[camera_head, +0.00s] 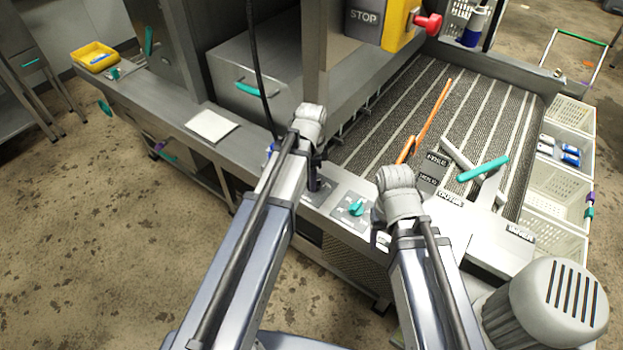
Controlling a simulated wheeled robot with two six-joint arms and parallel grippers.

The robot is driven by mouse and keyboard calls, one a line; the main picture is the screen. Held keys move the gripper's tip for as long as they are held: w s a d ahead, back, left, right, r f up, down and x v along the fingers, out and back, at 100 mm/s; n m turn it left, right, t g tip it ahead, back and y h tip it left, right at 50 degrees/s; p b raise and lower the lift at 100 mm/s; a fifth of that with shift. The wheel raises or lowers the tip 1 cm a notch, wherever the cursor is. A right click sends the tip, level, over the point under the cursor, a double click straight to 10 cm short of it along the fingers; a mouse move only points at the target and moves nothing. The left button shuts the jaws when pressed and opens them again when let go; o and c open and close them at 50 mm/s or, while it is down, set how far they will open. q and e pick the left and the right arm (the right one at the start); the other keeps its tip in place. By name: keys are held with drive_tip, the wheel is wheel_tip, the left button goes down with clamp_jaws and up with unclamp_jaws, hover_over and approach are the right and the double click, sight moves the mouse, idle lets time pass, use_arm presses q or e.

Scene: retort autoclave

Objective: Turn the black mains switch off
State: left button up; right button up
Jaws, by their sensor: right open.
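I cannot clearly make out the black mains switch. A small grey control plate (322,196) lies on the front ledge, and a dark upright shape on it merges with my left gripper (315,180). I cannot tell whether that shape is the switch or my fingers. My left gripper points down over this plate, its jaws too dark to read. A teal knob (355,207) sits on the plate just to the right. My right gripper (381,238) is open, low beside the ledge to the right of the knob, partly hidden by its own wrist.
A red stop button (430,24) on a yellow box juts out above. A striped conveyor bed (470,110) lies behind. A white pad (211,126) lies on the left ledge.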

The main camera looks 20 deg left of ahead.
use_arm(q)
clamp_jaws()
idle(0.6)
drive_tip(key=n, duration=0.5)
drive_tip(key=shift+s+d, duration=0.1)
drive_tip(key=shift+s, duration=0.05)
drive_tip(key=n, duration=0.4)
drive_tip(key=shift+d, duration=0.1)
drive_tip(key=n, duration=0.5)
drive_tip(key=shift+d, duration=0.15)
drive_tip(key=shift+d+n, duration=0.1)
drive_tip(key=shift+n, duration=1.8)
